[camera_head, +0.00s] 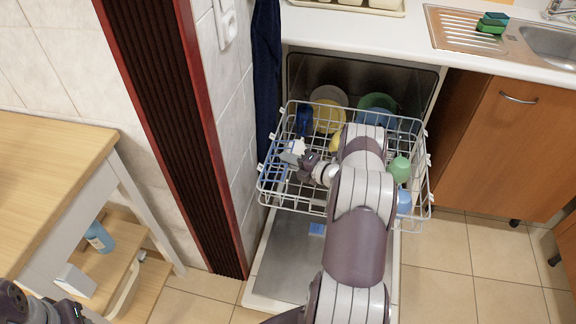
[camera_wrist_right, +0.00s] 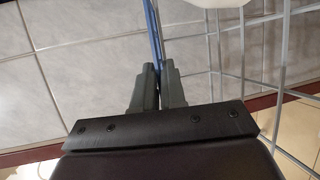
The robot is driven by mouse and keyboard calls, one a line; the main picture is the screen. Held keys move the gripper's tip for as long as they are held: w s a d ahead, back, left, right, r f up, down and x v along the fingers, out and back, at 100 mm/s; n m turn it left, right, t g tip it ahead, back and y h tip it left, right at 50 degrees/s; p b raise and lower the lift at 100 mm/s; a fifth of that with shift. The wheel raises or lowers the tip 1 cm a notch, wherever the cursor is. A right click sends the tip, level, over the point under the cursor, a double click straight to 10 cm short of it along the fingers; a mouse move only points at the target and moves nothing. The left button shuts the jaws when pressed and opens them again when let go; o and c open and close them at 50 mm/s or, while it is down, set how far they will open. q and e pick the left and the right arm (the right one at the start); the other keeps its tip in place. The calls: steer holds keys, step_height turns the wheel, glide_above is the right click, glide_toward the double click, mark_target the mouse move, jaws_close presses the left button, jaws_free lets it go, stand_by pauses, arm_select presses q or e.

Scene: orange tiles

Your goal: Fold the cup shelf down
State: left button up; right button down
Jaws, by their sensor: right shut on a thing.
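The cup shelf (camera_head: 279,173) is a blue rack piece along the left side of the pulled-out wire dish rack (camera_head: 300,205). My right gripper (camera_head: 290,158) is at this shelf, partly hiding it. In the right wrist view my right gripper's grey fingers (camera_wrist_right: 158,85) are closed on the thin blue edge of the cup shelf (camera_wrist_right: 153,35), which runs up and away from the fingertips. The shelf's exact tilt is hard to tell. At the lower left of the head view only a dark part of my left arm shows; its fingertips are out of view.
The rack holds a yellow bowl (camera_head: 328,117), a green bowl (camera_head: 377,101), a green cup (camera_head: 399,168) and other dishes. The open dishwasher door (camera_head: 283,262) lies below. A tiled wall and a red-edged dark column (camera_head: 160,110) stand close on the left. A wooden table (camera_head: 45,165) is farther left.

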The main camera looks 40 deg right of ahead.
steer(key=shift+f+t+b, duration=0.25)
steer(key=shift+t+b, duration=0.15)
steer(key=shift+b, duration=0.1)
steer(key=c, duration=1.3)
jaws_free()
steer(key=shift+s+r, duration=0.1)
steer(key=p+v, duration=0.1)
steer(key=v, duration=1.1)
